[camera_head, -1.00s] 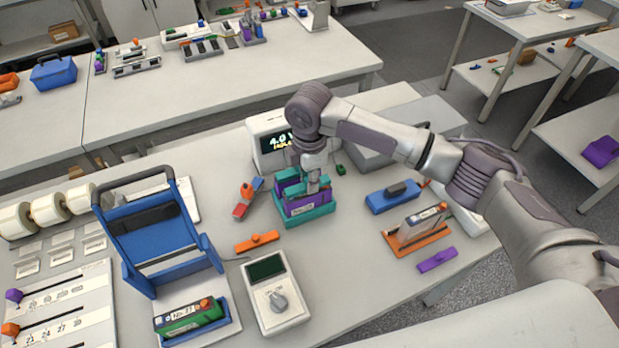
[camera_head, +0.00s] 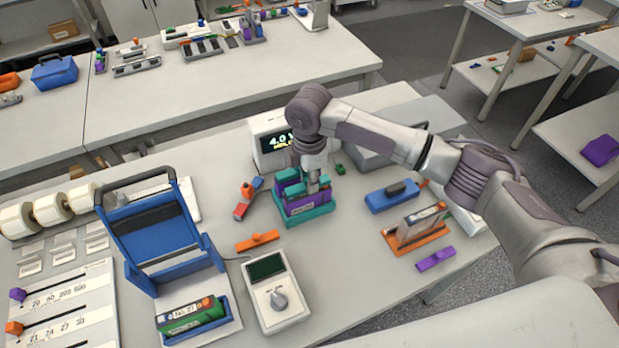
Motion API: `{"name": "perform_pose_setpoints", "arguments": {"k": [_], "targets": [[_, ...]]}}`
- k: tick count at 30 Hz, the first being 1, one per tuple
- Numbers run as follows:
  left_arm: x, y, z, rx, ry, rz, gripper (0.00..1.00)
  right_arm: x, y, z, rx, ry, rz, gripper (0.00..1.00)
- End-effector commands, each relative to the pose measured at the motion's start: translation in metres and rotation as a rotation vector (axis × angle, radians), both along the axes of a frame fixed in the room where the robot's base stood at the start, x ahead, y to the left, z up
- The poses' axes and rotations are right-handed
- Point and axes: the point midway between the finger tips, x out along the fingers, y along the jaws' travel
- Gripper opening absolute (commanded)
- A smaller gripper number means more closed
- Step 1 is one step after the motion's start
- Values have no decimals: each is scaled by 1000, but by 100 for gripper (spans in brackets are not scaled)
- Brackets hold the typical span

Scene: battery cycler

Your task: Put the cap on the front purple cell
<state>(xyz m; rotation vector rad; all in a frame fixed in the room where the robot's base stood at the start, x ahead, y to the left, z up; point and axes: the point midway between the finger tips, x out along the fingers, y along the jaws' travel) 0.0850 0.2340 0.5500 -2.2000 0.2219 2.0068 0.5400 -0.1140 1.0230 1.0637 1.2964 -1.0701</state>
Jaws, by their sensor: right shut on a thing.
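A teal tray (camera_head: 305,219) holds purple cells (camera_head: 298,206) near the middle of the bench. Teal blocks (camera_head: 288,176) that look like caps sit over the cells at the back and left. My right gripper (camera_head: 318,186) points down over the right part of the tray, its fingers close together. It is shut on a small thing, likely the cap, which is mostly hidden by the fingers. I cannot tell whether the cap touches the front purple cell. My left gripper is not in view.
A display box (camera_head: 268,142) stands behind the tray. A handheld meter (camera_head: 274,298), an orange bar (camera_head: 257,240) and a blue frame (camera_head: 160,235) are in front and left. A blue block (camera_head: 391,198), an orange stand (camera_head: 416,238) and a purple bar (camera_head: 436,258) lie to the right.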

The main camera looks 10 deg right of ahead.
Motion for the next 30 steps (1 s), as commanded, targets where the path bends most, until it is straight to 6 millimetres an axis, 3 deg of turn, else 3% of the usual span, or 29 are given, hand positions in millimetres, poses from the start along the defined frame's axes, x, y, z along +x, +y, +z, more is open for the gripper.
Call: {"name": "perform_pose_setpoints", "arguments": {"k": [30], "targets": [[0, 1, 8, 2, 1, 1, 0, 0, 0, -2, 0, 0, 0, 4]]}}
